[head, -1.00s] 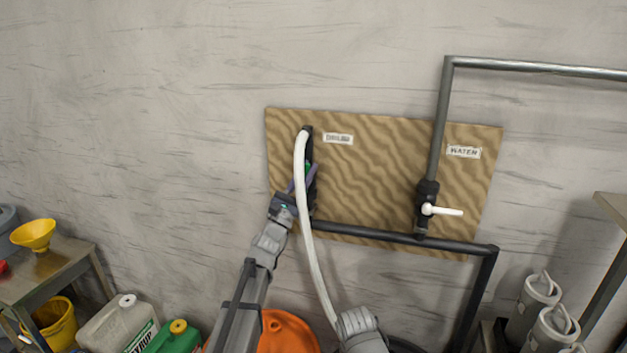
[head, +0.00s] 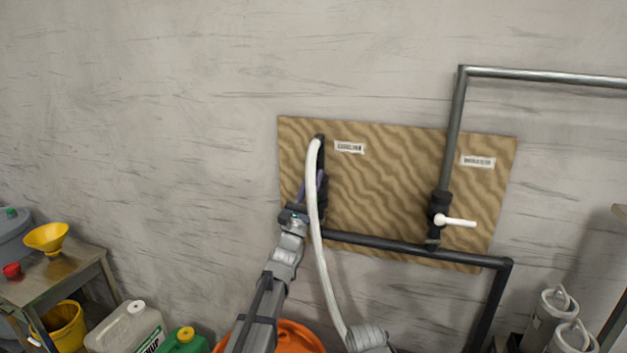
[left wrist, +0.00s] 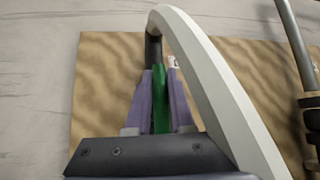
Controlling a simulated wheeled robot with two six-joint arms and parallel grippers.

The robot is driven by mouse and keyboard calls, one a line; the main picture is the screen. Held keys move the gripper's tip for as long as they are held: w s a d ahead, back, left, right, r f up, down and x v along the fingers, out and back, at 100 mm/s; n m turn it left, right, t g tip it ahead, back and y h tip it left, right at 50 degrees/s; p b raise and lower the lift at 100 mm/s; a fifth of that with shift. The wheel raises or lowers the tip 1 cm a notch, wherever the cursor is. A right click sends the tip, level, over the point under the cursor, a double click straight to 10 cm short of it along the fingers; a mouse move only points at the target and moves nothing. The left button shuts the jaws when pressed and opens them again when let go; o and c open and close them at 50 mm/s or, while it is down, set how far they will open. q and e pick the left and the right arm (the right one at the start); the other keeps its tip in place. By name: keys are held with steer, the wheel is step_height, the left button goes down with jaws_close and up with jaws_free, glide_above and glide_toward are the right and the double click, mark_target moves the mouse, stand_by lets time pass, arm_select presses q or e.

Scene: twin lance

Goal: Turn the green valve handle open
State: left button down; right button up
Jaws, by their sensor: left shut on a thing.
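The green valve handle (left wrist: 162,100) shows in the left wrist view, standing lengthwise between the two purple fingers of my left gripper (left wrist: 160,86). The fingers are shut on it. In the head view, my left gripper (head: 315,184) reaches up to the dark valve pipe (head: 323,199) at the left of the wooden board. A white hose (head: 313,205) passes in front of it, and I cannot make out the green handle there. My right gripper is not in view.
The white hose curves close by my left gripper and runs down to a grey ribbed part (head: 366,338). A second valve with a white handle (head: 458,222) is at the board's right. An orange container (head: 300,337) stands below, a table (head: 85,271) at left.

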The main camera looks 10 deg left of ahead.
arm_select(q)
steer(key=c, duration=0.8)
jaws_free()
steer(key=shift+f, duration=0.1)
steer(key=b+v, duration=0.5)
steer(key=v, duration=0.2)
steer(key=shift+s+f, duration=0.2)
steer(key=shift+s, duration=0.05)
steer(key=shift+a, duration=0.1)
